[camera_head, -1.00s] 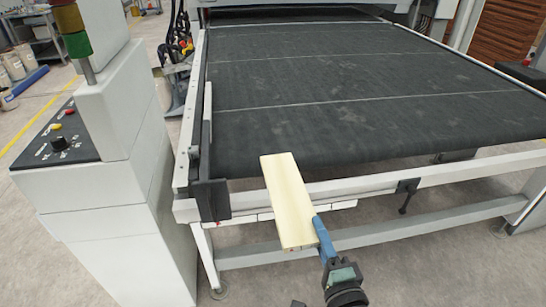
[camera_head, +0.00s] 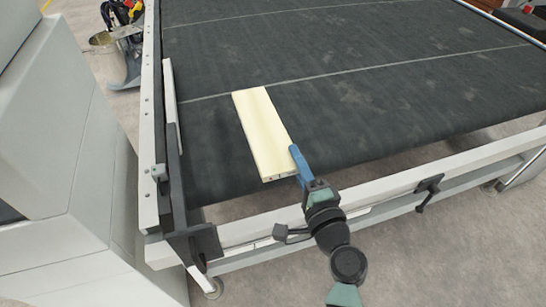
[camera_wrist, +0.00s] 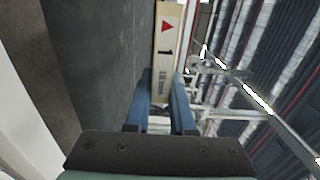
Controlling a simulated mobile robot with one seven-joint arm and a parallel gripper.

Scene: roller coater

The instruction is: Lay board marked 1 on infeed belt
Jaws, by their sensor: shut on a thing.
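The pale wooden board (camera_head: 262,132) is over the near left part of the dark infeed belt (camera_head: 330,110). My gripper (camera_head: 298,165) is shut on the board's near right end. In the wrist view the board's edge (camera_wrist: 168,45) shows a red triangle and a "1", between the blue fingers of my gripper (camera_wrist: 160,105). The belt fills the left of the wrist view (camera_wrist: 90,60). Whether the board touches the belt or hangs just above it, I cannot tell.
A side guide (camera_head: 172,110) runs along the belt's left edge, left of the board. A white cabinet (camera_head: 60,170) stands at the left. The belt beyond and right of the board is clear.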

